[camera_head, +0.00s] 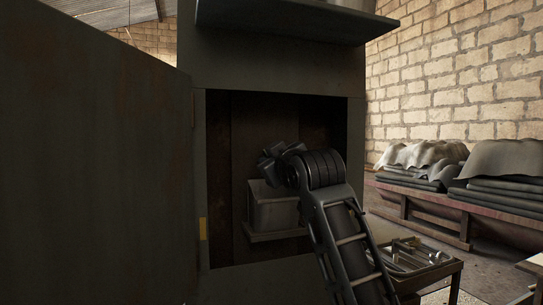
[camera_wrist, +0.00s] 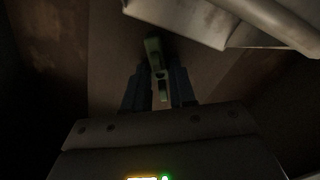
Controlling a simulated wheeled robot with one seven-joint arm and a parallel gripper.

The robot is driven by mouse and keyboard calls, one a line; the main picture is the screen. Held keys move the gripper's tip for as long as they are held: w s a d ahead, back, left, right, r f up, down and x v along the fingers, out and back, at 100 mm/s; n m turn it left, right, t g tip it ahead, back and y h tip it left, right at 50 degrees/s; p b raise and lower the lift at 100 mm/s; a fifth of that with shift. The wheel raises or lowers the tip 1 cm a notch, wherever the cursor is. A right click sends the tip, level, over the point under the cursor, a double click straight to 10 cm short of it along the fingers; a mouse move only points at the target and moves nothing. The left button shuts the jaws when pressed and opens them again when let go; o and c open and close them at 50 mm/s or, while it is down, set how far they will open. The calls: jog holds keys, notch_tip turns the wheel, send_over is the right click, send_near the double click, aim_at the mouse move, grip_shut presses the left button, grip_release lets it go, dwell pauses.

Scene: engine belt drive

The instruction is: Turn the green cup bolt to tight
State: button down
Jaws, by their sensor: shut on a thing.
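The green cup bolt (camera_wrist: 153,48) shows in the wrist view as a narrow green piece running down between my dark fingers. My gripper (camera_wrist: 160,76) is shut on its lower part, with one finger on each side. Whether the bolt is loose or tight cannot be told. In the head view my gripper (camera_head: 270,160) reaches into the open cabinet, and the arm hides the bolt there.
A pale grey box (camera_head: 272,215) sits inside the cabinet below my gripper; it shows close by in the wrist view (camera_wrist: 185,18). The open cabinet door (camera_head: 95,160) stands at the left. A tool tray (camera_head: 412,256) is at the lower right.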

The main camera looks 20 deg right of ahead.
jog(key=m+p, duration=0.1)
jog(key=m, duration=0.4)
jog(key=shift+m+p, duration=0.3)
jog(key=shift+p, duration=0.1)
dwell(0.4)
jog(key=c, duration=0.9)
grip_release()
jog(key=shift+s+b, duration=0.7)
jog(key=shift+s, duration=3.2)
